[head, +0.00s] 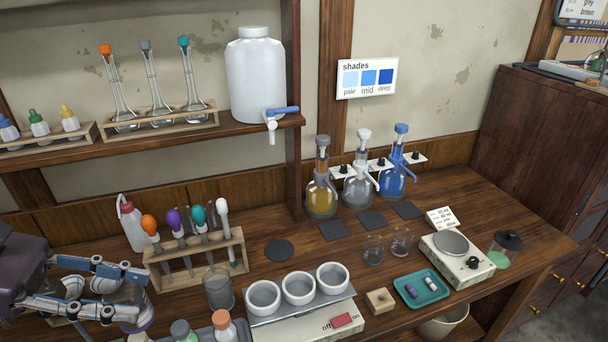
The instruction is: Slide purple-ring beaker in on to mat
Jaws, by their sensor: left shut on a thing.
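My left gripper (128,290) is at the lower left, shut on a glass vessel (135,314) with a purple band at its base, which looks like the purple-ring beaker. The fingers hide part of it, and I cannot tell whether it touches the table. A round dark mat (279,250) lies bare to its right, beyond the tube rack. Three square dark mats (335,231) lie before the dispenser bottles. Two small glass beakers (374,250) stand right of centre; the right one (401,241) has a faint pinkish base. My right gripper is not in view.
A wooden rack (196,262) with colour-topped droppers and a grey beaker (219,291) stand between the gripper and the round mat. Three white bowls (298,288) sit on a heater in front. A teal tray (421,287) and a scale (457,258) are at right.

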